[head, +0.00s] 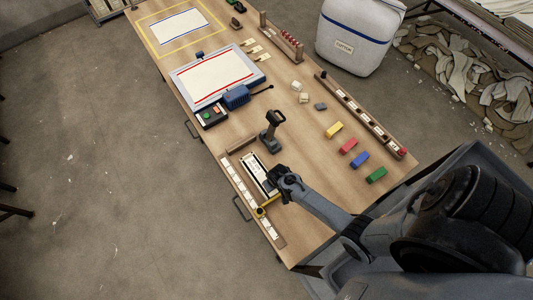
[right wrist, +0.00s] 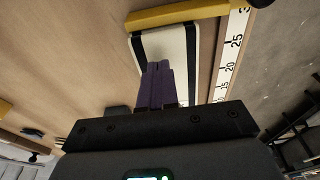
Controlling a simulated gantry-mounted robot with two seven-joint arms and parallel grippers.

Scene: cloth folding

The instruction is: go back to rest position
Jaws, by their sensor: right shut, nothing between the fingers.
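My right gripper (head: 275,183) is at the end of the one arm in the head view, which comes in from the lower right. It is over the near left part of the wooden table (head: 225,135), beside a white panel with dark bands (head: 256,172). In the right wrist view its purple fingers (right wrist: 158,68) are together with nothing between them. They overlap the white panel (right wrist: 176,45) there; I cannot tell the height above it. My left gripper is not in view.
A yellow bar (head: 266,209) and a ruler strip (head: 238,190) lie near the gripper. A dark upright tool (head: 271,132) stands farther back. Yellow (head: 333,130), red (head: 348,146), blue (head: 359,160) and green (head: 376,175) blocks line the right side. The table's middle has bare wood.

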